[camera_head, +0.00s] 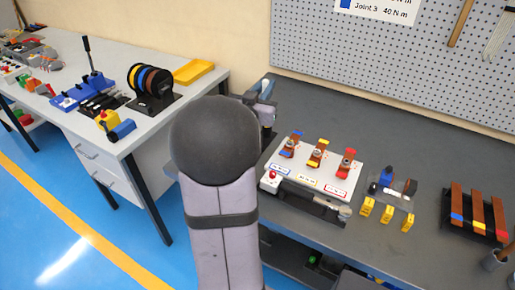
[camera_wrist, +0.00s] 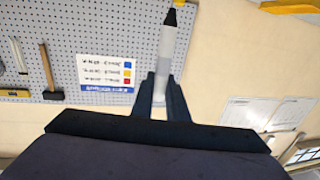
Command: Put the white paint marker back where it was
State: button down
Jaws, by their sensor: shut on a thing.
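The white paint marker (camera_wrist: 167,45), a white-grey barrel with a black tip, stands between the fingers of my gripper (camera_wrist: 163,80) in the wrist view. The fingers are shut on its lower part, and the black end points away from the gripper. In the head view my own arm hides most of my gripper; only part of it (camera_head: 264,98) shows past the arm, above the back left of the grey bench (camera_head: 330,135). I cannot clearly make out the marker in the head view.
A white board (camera_head: 325,178) with three coloured joints lies on the bench. A pegboard (camera_head: 400,60) stands behind. The bench's back strip is clear.

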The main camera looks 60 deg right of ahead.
notch_tip(320, 180, down, 12)
jog(key=w+n+t, duration=0.1)
jog(key=w, duration=0.1)
jog(key=shift+w+a+t, duration=0.15)
jog(key=shift+a+t, duration=0.1)
jog(key=shift+t, duration=0.15)
dwell(0.6)
jog(key=shift+f, duration=0.15)
jog(key=shift+f, duration=0.35)
jog(key=shift+f+b, duration=0.2)
jog(key=shift+b, duration=0.3)
jog(key=c, duration=1.7)
grip_release()
jog(key=shift+c, duration=0.2)
jog(key=shift+r, duration=0.1)
